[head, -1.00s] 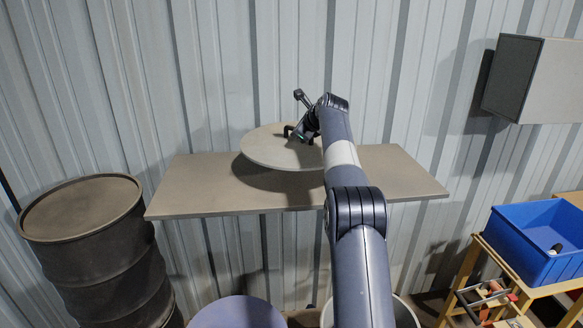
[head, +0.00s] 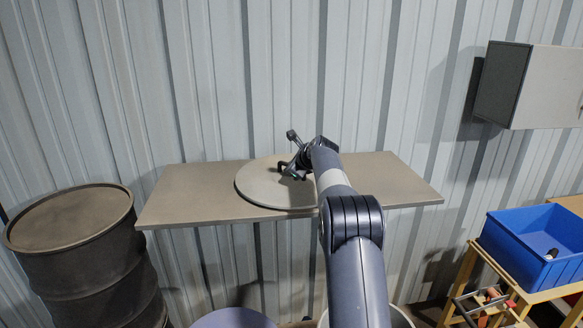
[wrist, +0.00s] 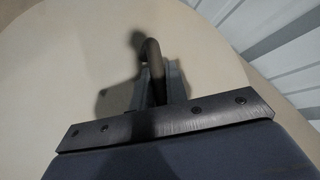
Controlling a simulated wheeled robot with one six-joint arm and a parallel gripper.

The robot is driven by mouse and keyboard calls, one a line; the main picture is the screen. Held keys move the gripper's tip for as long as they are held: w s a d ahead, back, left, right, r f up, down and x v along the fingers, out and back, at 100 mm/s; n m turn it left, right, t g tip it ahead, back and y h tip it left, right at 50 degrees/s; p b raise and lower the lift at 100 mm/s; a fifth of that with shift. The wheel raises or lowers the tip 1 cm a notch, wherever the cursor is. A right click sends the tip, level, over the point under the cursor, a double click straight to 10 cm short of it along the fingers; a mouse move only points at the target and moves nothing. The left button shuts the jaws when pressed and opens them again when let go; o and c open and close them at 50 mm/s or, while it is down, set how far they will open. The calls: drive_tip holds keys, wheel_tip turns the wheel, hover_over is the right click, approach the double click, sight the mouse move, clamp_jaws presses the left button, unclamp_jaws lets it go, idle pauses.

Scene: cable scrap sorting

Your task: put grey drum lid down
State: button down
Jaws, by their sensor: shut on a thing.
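The grey drum lid (head: 262,190) is a wide, flat round disc. In the head view it lies flat at the shelf (head: 190,195), with its front edge near the shelf's front edge; it looks to be resting on the shelf or just above it. My gripper (head: 290,172) is over the lid's middle, shut on its handle. In the wrist view the lid's pale face (wrist: 60,60) fills most of the picture, and the dark curved handle (wrist: 152,65) rises at my gripper (wrist: 152,92). My arm hides the lid's right side in the head view.
A dark drum (head: 85,255) stands at the left, below the shelf. A grey wall box (head: 535,85) hangs at the upper right. A blue bin (head: 535,245) sits on a wooden stand at the right. A purple round top (head: 235,318) shows below. The shelf's left and right ends are clear.

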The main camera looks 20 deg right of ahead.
drive_tip(key=shift+r, duration=0.1)
drive_tip(key=c, duration=1.8)
unclamp_jaws()
drive_tip(key=shift+f, duration=0.2)
drive_tip(key=o, duration=0.4)
drive_tip(key=shift+s+r, duration=0.15)
drive_tip(key=b+v, duration=0.3)
drive_tip(key=v, duration=0.8)
drive_tip(key=shift+s+r+b, duration=0.25)
drive_tip(key=shift+s+b, duration=0.05)
